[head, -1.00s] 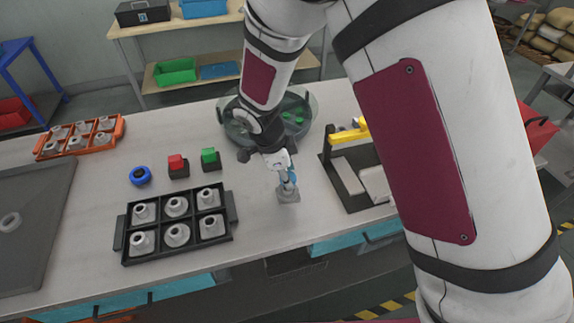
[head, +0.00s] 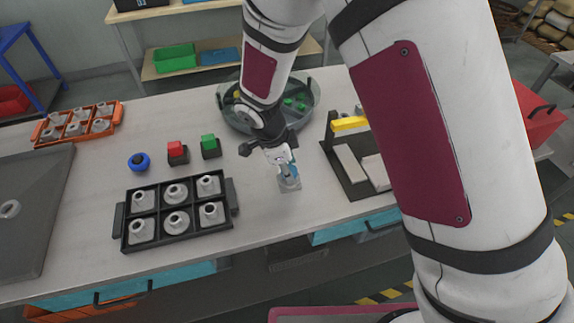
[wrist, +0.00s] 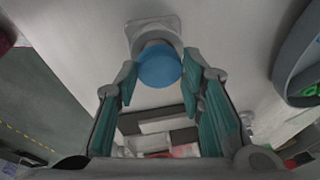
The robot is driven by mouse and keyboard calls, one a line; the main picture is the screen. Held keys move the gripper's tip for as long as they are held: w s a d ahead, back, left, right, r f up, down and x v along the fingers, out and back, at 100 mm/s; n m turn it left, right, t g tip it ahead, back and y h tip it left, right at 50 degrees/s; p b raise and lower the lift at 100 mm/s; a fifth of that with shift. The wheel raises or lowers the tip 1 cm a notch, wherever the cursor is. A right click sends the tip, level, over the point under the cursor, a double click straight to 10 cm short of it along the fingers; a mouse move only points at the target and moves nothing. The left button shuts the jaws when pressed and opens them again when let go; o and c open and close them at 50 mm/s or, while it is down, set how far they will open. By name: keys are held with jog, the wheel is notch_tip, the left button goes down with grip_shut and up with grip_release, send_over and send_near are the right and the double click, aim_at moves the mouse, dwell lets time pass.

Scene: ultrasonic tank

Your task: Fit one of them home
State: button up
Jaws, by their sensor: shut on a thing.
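My gripper (head: 284,167) is low over the table right of the black tray, its fingers shut on a blue round piece. That piece (wrist: 158,68) shows as a blue disc between the teal finger pads in the wrist view. Just beyond it is a grey block with a square base (wrist: 156,28), also seen under the gripper in the head view (head: 291,186). I cannot tell whether the blue piece is apart from the block, touching it or part of it. The black tray (head: 229,190) holds several grey stepped round parts, one per compartment.
A blue ring-like piece (head: 138,161), a red-topped block (head: 177,153) and a green-topped block (head: 210,147) stand behind the tray. An orange tray (head: 43,137) is back left. A round clear tank (head: 309,112) is behind my gripper; a dark fixture (head: 345,178) is to its right.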

jog(key=shift+f, duration=0.6)
dwell(0.5)
jog(key=shift+s+f+p, duration=0.1)
jog(key=shift+f+p, duration=0.2)
jog(key=shift+p, duration=0.45)
dwell(5.4)
jog(key=o, duration=0.8)
jog(key=shift+r, duration=0.1)
